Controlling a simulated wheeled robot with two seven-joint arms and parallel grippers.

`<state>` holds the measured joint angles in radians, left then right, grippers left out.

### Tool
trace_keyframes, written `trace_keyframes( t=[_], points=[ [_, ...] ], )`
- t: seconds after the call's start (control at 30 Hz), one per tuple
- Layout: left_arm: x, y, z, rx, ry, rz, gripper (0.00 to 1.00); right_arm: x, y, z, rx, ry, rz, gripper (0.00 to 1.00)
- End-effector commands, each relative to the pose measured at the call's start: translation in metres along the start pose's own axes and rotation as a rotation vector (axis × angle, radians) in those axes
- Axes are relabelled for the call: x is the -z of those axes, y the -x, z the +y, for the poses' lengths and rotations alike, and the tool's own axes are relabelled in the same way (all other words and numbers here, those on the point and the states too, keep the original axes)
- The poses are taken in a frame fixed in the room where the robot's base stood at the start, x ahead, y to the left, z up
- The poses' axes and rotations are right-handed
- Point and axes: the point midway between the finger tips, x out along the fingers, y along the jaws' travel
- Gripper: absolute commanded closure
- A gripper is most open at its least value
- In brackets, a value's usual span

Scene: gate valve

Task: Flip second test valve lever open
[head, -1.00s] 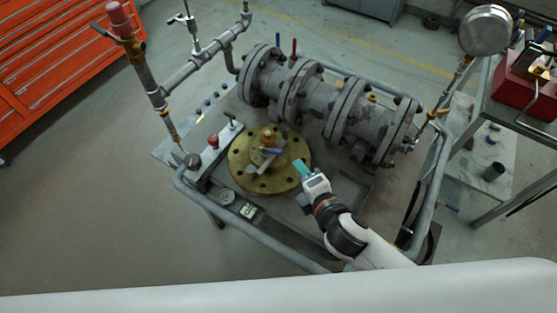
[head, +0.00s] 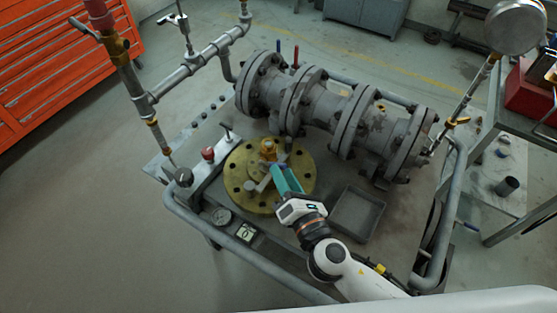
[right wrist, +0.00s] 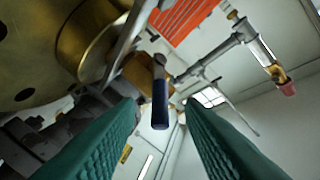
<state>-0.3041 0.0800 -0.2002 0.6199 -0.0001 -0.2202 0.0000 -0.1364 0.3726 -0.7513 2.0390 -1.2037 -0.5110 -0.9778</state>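A lever with a dark blue grip (right wrist: 160,100) points toward the camera in the right wrist view, on a small brass valve (head: 268,148) atop the round brass flange (head: 240,174). My right gripper (head: 284,178) has teal fingers and reaches over the flange's right side. In the right wrist view its two ribbed fingers (right wrist: 162,112) are apart, with the blue grip showing in the gap between them. I see no contact with either finger. In the head view the fingers largely hide the blue grip. My left gripper is not in view.
Large grey flanged pipes (head: 320,105) lie behind the brass flange. A blue lever (head: 278,47) and a red lever (head: 296,52) stand up behind them. An empty tray (head: 357,213) lies right of my gripper. A tall pipe (head: 130,85) rises at the left.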

Motion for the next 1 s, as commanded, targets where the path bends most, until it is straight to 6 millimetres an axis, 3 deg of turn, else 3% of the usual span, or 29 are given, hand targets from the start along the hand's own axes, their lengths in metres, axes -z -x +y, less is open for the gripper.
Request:
trace_keyframes(
  t=[0.23, 0.6, 0.8, 1.0],
  points=[
    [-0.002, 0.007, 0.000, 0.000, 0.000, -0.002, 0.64, 0.000, -0.031, -0.001, 0.001, -0.001, 0.000, 0.65],
    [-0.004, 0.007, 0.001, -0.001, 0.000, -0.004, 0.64, 0.000, -0.036, 0.000, 0.000, -0.002, -0.001, 0.65],
    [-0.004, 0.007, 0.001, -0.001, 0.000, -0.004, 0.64, 0.000, -0.035, 0.000, 0.000, -0.001, 0.000, 0.97],
    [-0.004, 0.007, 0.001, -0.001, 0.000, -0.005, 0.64, 0.000, -0.035, 0.000, 0.000, -0.001, 0.000, 1.00]
  ],
)
